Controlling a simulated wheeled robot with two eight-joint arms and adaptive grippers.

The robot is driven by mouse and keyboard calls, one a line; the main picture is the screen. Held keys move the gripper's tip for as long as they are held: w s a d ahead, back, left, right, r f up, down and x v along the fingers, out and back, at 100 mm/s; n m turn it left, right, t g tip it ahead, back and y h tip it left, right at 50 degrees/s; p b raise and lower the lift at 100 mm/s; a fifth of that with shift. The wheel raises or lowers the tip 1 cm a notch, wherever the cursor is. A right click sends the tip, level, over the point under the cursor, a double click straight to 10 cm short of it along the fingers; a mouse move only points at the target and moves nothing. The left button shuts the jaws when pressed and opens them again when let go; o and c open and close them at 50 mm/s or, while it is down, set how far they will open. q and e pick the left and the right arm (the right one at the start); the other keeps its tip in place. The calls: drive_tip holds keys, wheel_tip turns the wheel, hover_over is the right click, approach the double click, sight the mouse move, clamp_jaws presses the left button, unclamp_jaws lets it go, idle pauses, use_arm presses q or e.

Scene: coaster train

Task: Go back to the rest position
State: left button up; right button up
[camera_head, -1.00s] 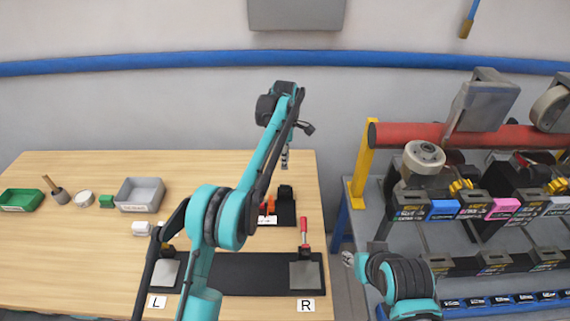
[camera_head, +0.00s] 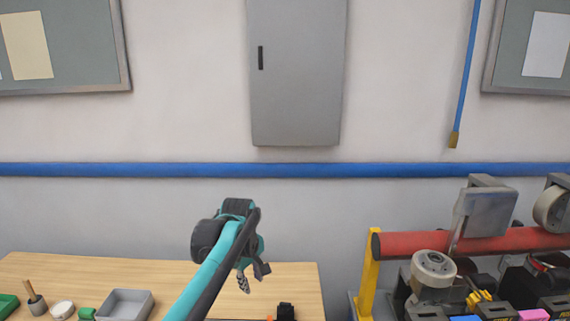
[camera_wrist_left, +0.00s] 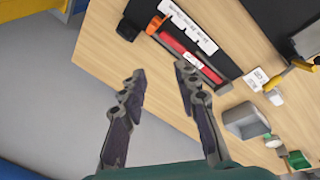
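My left gripper shows in the head view (camera_head: 251,277) above the wooden table, with its arm rising from the bottom. In the left wrist view my left gripper (camera_wrist_left: 158,75) has its two fingers wide apart with nothing between them. It is above the table's edge, clear of the things on it. My right gripper is not in view.
The wooden table (camera_head: 160,268) bears a grey bin (camera_head: 125,306), a green box and a brush pot at left. A red-handled tool (camera_wrist_left: 190,55) lies in a dark holder. A rack with a red bar (camera_head: 480,245) stands at right.

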use_arm(q)
drive_tip(key=s+a+f+m+t+b, duration=0.1)
drive_tip(key=s+a+f+m, duration=0.2)
drive_tip(key=s, duration=0.5)
drive_tip(key=s+a+f+m+t+b, duration=0.1)
drive_tip(key=s+a+f+m+t, duration=0.1)
drive_tip(key=s+f, duration=0.3)
drive_tip(key=s+a+f+m+t+b, duration=0.1)
drive_tip(key=s+a+f+m, duration=0.3)
drive_tip(key=s, duration=0.9)
drive_tip(key=shift+f+m+b, duration=0.45)
drive_tip(key=shift+f+m, duration=0.05)
drive_tip(key=shift+m, duration=0.1)
